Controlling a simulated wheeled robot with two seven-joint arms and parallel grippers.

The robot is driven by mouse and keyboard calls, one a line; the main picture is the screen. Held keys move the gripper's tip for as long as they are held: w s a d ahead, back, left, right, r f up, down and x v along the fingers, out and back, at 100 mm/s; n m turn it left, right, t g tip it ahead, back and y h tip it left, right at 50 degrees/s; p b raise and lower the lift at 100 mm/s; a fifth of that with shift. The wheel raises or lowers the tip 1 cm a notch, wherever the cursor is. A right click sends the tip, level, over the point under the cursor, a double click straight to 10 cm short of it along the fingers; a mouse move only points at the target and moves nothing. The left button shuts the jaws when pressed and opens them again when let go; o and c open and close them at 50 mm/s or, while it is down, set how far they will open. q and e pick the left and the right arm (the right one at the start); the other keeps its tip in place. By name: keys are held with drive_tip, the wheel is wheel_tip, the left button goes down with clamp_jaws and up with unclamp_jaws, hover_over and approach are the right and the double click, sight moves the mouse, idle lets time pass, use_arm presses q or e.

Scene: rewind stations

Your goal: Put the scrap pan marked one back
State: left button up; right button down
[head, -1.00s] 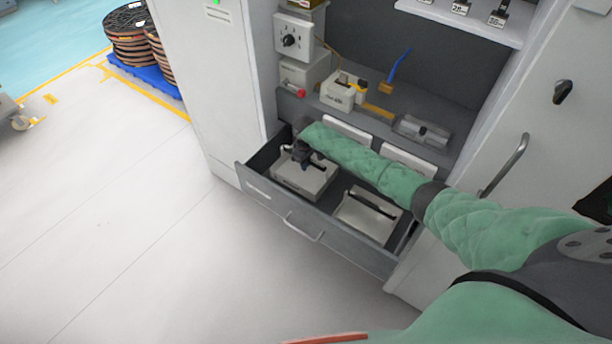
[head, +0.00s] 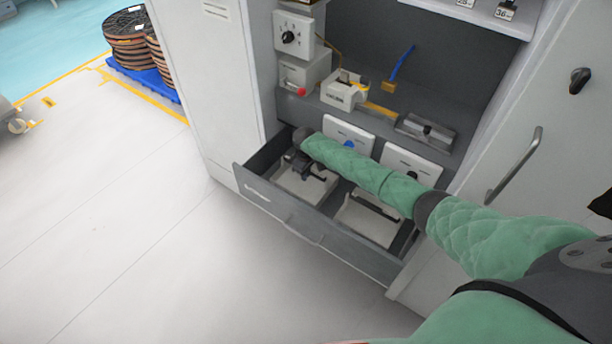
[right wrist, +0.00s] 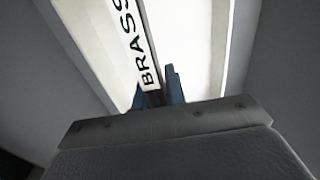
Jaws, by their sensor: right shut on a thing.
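The open grey drawer (head: 270,206) holds two pale scrap pans side by side. My right gripper (head: 306,172) reaches down into the drawer and is shut on the dark handle of the left pan (head: 297,190). This pan sits low between the drawer walls; whether it rests on the drawer floor cannot be told. In the right wrist view, a white label reading BRASS (right wrist: 137,45) runs along the handle between the dark fingertips (right wrist: 160,88). The right pan (head: 368,222) has a dark handle across its top. No number can be read on either pan. My left gripper is not in view.
Above the drawer, two white panels with knobs (head: 349,133) stand below a grey worktop. The worktop carries a white box (head: 343,95), a blue-handled brush (head: 400,68) and a metal tool (head: 425,131). The floor (head: 120,220) left of the drawer is clear.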

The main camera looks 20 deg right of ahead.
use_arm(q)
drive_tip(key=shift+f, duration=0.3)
use_arm(e)
drive_tip(key=shift+f, duration=0.15)
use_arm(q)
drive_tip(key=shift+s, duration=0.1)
use_arm(e)
drive_tip(key=shift+f, duration=0.2)
drive_tip(key=c, duration=1.7)
unclamp_jaws()
drive_tip(key=shift+o, duration=1.2)
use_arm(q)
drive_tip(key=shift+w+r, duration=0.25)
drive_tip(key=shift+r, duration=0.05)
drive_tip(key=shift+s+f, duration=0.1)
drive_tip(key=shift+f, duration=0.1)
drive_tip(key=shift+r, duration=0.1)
